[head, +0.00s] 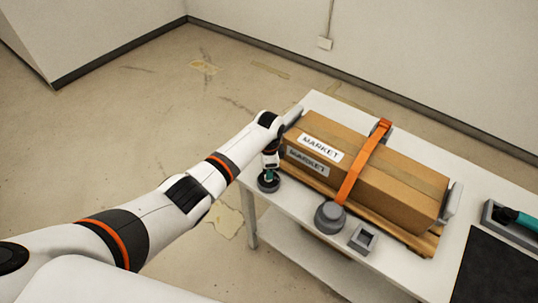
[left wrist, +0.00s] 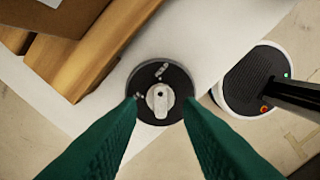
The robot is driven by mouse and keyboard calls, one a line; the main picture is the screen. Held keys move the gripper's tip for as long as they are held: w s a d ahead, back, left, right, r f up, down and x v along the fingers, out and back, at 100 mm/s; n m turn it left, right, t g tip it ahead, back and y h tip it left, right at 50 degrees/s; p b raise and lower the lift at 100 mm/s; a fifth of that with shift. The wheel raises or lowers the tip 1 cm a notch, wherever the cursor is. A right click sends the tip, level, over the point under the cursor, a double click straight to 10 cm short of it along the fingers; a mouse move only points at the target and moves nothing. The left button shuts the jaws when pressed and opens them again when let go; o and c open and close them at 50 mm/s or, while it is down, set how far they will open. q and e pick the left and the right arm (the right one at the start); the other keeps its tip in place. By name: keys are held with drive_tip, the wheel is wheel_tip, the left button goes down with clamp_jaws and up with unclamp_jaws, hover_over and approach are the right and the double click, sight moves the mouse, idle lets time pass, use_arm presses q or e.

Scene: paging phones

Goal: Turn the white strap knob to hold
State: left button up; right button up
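The white strap knob (left wrist: 160,100) sits in the middle of a dark round dial (left wrist: 175,76) in the left wrist view. Its long side runs roughly up and down in that view. The dark dial also shows in the head view (head: 268,184) at the table's left corner. My left gripper (head: 270,171) is just above it, pointing down. In the left wrist view its green fingers (left wrist: 160,122) are apart, one each side of the knob, with nothing visible gripped. My right gripper is out of view.
A cardboard box (head: 400,185) marked MARKET lies on a wooden pallet (head: 412,240) beside the dial, with an orange strap (head: 358,172) over it. A grey round piece (head: 330,217), a small grey square holder (head: 364,239) and a black mat (head: 500,272) are on the white table (head: 456,222).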

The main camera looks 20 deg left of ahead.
use_arm(q)
wheel_tip(320, 180, up, 10)
drive_tip(key=b, duration=0.1)
drive_tip(key=shift+r, duration=0.15)
idle(0.5)
